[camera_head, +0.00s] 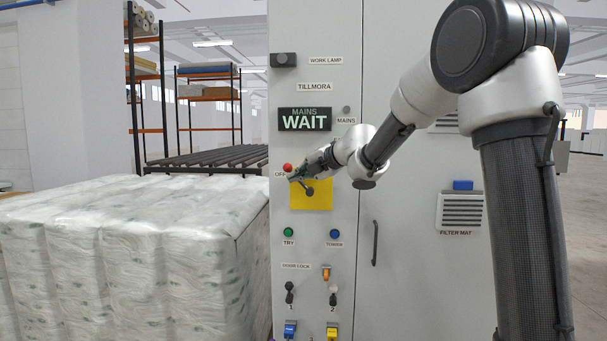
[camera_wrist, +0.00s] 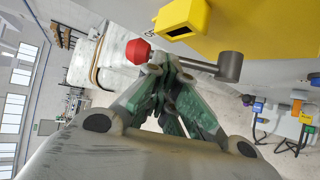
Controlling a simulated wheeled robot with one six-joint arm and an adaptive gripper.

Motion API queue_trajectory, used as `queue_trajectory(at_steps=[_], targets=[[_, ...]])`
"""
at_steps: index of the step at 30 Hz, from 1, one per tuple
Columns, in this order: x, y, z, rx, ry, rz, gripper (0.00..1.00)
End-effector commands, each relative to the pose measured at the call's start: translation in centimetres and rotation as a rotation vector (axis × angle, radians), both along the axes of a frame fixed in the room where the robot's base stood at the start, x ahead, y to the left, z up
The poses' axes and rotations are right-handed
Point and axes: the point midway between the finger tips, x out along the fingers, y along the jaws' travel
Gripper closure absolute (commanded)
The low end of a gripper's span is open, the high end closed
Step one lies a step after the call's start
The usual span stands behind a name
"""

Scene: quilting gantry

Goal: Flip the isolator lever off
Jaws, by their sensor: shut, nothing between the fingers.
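The isolator lever has a red knob (camera_head: 287,167) beside the OFF label and a dark pivot (camera_head: 309,191) on a yellow plate (camera_head: 322,199). In the wrist view its red knob (camera_wrist: 138,51) shows left of my fingertips and its grey pivot end (camera_wrist: 230,66) to their right. The rod slants up and left from the pivot; its middle is hidden behind the fingers. My gripper (camera_head: 296,178) is shut and empty, its tips (camera_wrist: 168,68) close against the rod between knob and pivot. I cannot tell whether they touch.
The MAINS display (camera_head: 305,119) reads WAIT. Below the plate are a green TRY button (camera_head: 288,232), a blue button (camera_head: 335,233) and door-lock keys. A door handle (camera_head: 375,243) stands out on the right. A wrapped white bale (camera_head: 130,250) stands close on the left.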

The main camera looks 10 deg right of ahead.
Motion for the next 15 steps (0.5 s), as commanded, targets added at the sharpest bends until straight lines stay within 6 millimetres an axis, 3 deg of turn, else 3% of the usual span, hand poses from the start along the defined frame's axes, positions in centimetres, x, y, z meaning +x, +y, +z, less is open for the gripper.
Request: queue_trajectory(at_steps=[15], targets=[[0.7, 2.5, -2.3, -0.040, 0.016, 0.001, 1.00]])
